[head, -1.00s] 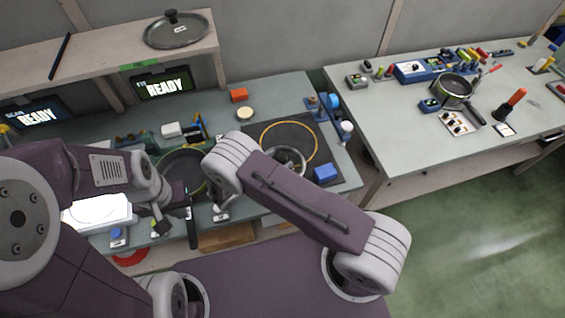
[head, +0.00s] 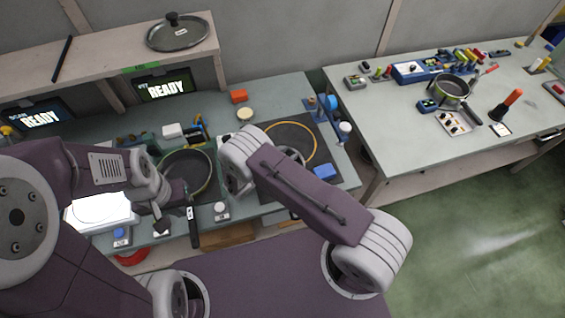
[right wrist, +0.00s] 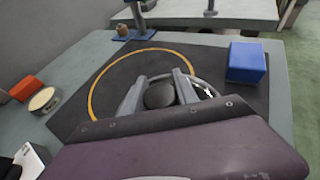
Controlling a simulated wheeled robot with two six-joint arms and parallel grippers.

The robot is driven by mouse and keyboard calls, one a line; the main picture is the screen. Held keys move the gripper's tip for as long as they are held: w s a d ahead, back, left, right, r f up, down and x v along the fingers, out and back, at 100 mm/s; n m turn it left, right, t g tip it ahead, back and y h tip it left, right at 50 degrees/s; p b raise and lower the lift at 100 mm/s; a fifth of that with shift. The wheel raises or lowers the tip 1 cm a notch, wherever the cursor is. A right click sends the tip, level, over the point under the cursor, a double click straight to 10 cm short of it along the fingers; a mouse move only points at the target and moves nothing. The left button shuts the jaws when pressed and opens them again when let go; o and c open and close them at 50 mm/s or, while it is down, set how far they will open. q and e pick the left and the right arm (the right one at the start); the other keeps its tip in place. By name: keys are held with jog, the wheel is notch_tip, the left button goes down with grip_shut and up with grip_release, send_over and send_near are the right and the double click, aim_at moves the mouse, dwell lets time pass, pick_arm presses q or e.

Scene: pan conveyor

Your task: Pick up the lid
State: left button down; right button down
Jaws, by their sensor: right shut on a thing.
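In the right wrist view, my right gripper (right wrist: 159,88) has its two grey fingers closed on the dark round knob of a lid (right wrist: 160,97). Part of the lid's pale rim shows beyond the fingers, over the black mat; I cannot tell whether it touches the mat. In the head view, my right forearm hides most of this lid and the gripper. A second lid (head: 178,34), grey with a dark knob, lies on the upper shelf. My left gripper (head: 182,197) is near the handle of a dark pan (head: 188,172); its finger opening is unclear.
The black mat (head: 315,135) bears a yellow ring. A blue block (head: 324,172) lies on its right part, close to the lid. An orange block (head: 238,96) and a round tan-topped item (head: 245,114) lie behind. Another pan (head: 452,88) stands on the right table.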

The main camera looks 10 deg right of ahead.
notch_tip(320, 180, up, 4)
jog(key=shift+r+b, duration=0.25)
jog(key=shift+b, duration=0.05)
jog(key=s+d+r, duration=0.3)
jog(key=s+r, duration=0.3)
jog(key=s, duration=0.5)
jog(key=shift+d+r+b, duration=0.15)
jog(key=shift+r+b, duration=0.15)
jog(key=shift+b, duration=0.1)
